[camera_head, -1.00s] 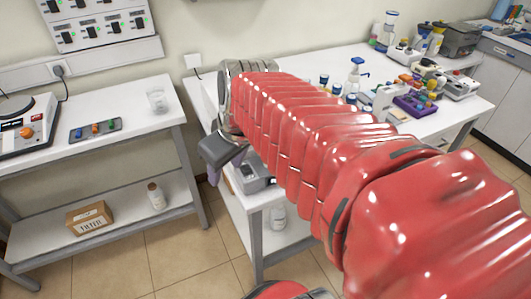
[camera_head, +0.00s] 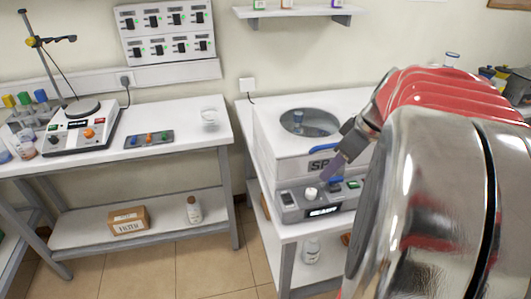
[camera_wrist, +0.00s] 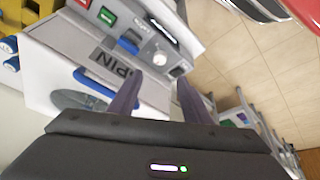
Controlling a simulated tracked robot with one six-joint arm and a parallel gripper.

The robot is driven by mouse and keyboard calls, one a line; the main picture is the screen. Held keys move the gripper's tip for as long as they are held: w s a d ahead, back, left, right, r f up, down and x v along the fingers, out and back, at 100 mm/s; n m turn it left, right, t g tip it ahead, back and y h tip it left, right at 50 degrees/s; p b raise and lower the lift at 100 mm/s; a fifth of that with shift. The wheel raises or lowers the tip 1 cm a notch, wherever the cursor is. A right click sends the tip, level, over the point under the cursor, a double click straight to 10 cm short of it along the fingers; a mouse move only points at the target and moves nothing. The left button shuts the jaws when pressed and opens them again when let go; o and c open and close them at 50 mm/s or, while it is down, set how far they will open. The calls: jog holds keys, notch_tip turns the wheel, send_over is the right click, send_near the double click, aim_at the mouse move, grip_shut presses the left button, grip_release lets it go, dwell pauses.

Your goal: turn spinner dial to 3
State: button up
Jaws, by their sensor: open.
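The spinner (camera_head: 268,150) is a white box with a round window on top, a blue handle and "SPIN" lettering on its front. Its small white dial (camera_head: 311,193) sits on the sloped grey panel, between a small screen and a blue switch. The dial also shows in the wrist view (camera_wrist: 160,58). Its pointer and numbers are too small to read. My gripper (camera_head: 330,170) is open and empty above the panel, close to the dial. In the wrist view, the dial appears between and beyond the fingertips of my gripper (camera_wrist: 158,80), apart from both.
Green and red buttons sit right of the blue switch. The spinner stands on a white table (camera_head: 243,110). Tiled floor lies between the tables.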

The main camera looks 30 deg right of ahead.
aim_at(311, 191)
jog(key=x, duration=1.4)
jog(key=shift+s, duration=0.15)
jog(key=shift+r, duration=0.1)
jog(key=shift+c, duration=0.2)
jog(key=c, duration=1)
